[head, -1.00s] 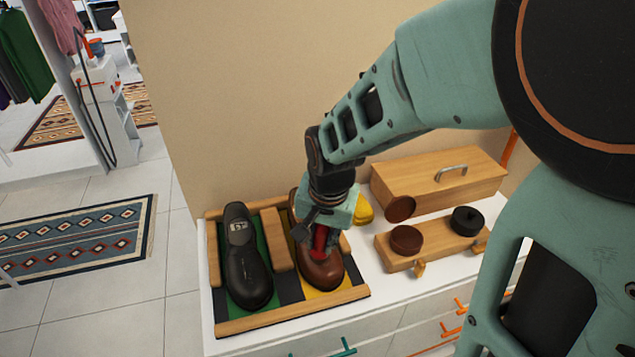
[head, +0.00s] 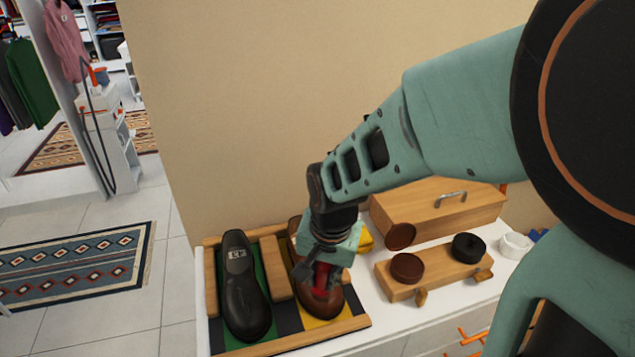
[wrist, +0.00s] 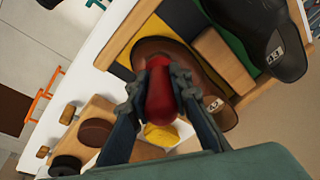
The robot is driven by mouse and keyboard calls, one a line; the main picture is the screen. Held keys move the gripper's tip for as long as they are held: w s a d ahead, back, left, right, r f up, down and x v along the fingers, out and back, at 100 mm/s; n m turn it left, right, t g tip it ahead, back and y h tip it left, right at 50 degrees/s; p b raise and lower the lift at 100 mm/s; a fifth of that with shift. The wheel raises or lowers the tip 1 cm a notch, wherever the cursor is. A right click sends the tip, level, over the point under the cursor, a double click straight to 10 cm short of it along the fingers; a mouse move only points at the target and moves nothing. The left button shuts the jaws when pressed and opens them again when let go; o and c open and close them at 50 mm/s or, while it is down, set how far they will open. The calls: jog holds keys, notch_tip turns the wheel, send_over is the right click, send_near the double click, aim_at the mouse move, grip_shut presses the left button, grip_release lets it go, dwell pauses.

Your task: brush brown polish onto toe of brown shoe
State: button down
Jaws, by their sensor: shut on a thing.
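The brown shoe (head: 334,300) lies in the right, yellow-floored bay of a wooden tray (head: 351,326), toe toward the front; it also shows in the wrist view (wrist: 151,49). My gripper (head: 315,277) is over the shoe's front half and shut on a red brush handle (wrist: 159,92). The brush's lower end is hidden, so I cannot tell whether it touches the leather. An open tin of brown polish (head: 406,268) sits on a wooden block (head: 432,280) right of the tray. A brown lid (head: 399,236) leans behind it.
A black shoe (head: 243,290) lies in the tray's left, green bay, beside a wooden divider (head: 276,268). A black tin (head: 467,246), wooden box (head: 440,207), white round item (head: 514,245) and yellow cloth (head: 365,240) are to the right.

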jog(key=shift+w+a, duration=0.15)
jog(key=shift+w, duration=0.35)
jog(key=shift+s+d+f, duration=0.1)
jog(key=shift+s+d, duration=0.05)
jog(key=shift+s, duration=0.35)
jog(key=shift+s+d, duration=0.15)
jog(key=shift+s, duration=0.3)
jog(key=shift+w+a+r+p, duration=0.15)
jog(key=shift+w+r, duration=0.1)
jog(key=shift+w, duration=0.95)
jog(key=shift+w+d+r+p, duration=0.1)
jog(key=shift+w+r, duration=0.2)
jog(key=shift+w, duration=0.9)
jog(key=shift+w+a+r+p, duration=0.15)
jog(key=shift+w+r, duration=0.1)
jog(key=shift+w, duration=0.95)
